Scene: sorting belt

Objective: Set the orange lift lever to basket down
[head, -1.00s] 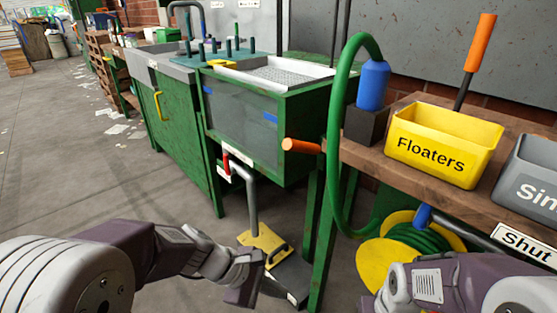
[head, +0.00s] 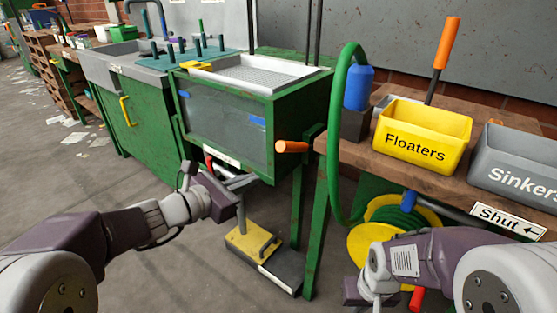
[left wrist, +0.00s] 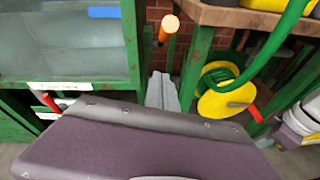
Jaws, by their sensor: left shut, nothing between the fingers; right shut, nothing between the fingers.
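An orange lever handle (head: 291,146) sticks out level at the right front of the green tank stand; it also shows in the left wrist view (left wrist: 168,28), end toward the camera. A second orange handle (head: 447,42) stands upright on a dark rod behind the yellow bin; I cannot tell from a label which one is the lift lever. My left gripper (head: 241,182) is shut and empty, below and left of the level handle and apart from it. Its closed grey fingers (left wrist: 163,92) point toward the space under that handle. My right gripper (head: 357,292) is low at the bottom, its fingers hardly visible.
The tank (head: 225,125) has a white mesh tray (head: 262,73) on top. A green hose (head: 334,150) loops beside the wooden bench with the Floaters bin (head: 420,142) and Sinkers bin (head: 515,170). A yellow pedal plate (head: 250,243) lies below on the floor.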

